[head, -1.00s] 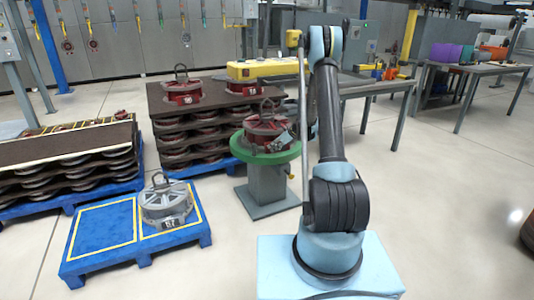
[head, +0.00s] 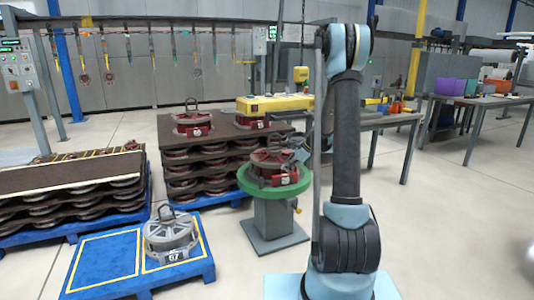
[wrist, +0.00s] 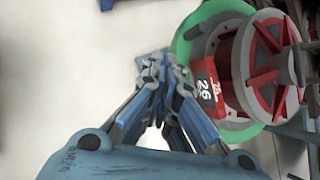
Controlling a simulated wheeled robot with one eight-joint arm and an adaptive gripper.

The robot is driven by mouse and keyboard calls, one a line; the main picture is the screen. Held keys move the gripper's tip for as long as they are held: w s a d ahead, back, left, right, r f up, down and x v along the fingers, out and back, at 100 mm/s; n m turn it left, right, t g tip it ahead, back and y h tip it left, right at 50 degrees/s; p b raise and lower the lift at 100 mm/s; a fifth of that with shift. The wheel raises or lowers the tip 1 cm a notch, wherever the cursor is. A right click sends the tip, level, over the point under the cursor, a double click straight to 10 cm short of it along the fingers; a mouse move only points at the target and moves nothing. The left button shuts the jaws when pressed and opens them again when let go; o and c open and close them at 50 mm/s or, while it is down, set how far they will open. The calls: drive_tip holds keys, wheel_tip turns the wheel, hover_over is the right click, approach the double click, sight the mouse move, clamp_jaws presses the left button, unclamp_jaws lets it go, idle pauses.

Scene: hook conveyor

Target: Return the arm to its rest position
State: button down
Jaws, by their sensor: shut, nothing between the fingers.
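My arm (head: 347,140) stands upright in the head view, its upper link bent over at the top. My gripper (wrist: 163,68) shows in the wrist view with its blue-grey fingers together and nothing between them. It hangs above pale floor, to the left of a red reel (wrist: 268,65) tagged 26 on a round green-topped stand (wrist: 190,45). From the wrist view alone I cannot tell the exact gap between them. In the head view the same red reel (head: 272,163) sits on the green stand (head: 262,190), just left of my arm, which hides most of the gripper.
A blue pallet (head: 105,262) with a grey reel (head: 170,238) marked 67 is at lower left. Stacked brown trays (head: 215,148) with red reels stand behind. A yellow beam (head: 275,103) and grey tables (head: 480,99) lie further back. Floor at right is clear.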

drive_tip(key=s+d+r+n+h, duration=0.15)
drive_tip(key=s+r+n, duration=0.35)
drive_tip(key=s, duration=0.8)
drive_tip(key=s+d+r+n+h, duration=0.15)
drive_tip(key=s+r+n, duration=0.4)
drive_tip(key=s, duration=0.65)
drive_tip(key=s+d+f+n+h, duration=0.1)
drive_tip(key=s+f+n, duration=0.1)
drive_tip(key=s, duration=0.5)
drive_tip(key=s+d+f+n+g+h, duration=0.1)
drive_tip(key=s+n, duration=0.3)
drive_tip(key=s, duration=0.4)
drive_tip(key=s+d+f+n+h, duration=0.1)
drive_tip(key=s+d+f+n, duration=0.2)
drive_tip(key=s, duration=0.5)
drive_tip(key=shift+h, duration=0.4)
drive_tip(key=shift+d, duration=0.1)
drive_tip(key=shift+w+f, duration=0.2)
drive_tip(key=shift+w, duration=0.25)
drive_tip(key=shift+d, duration=0.15)
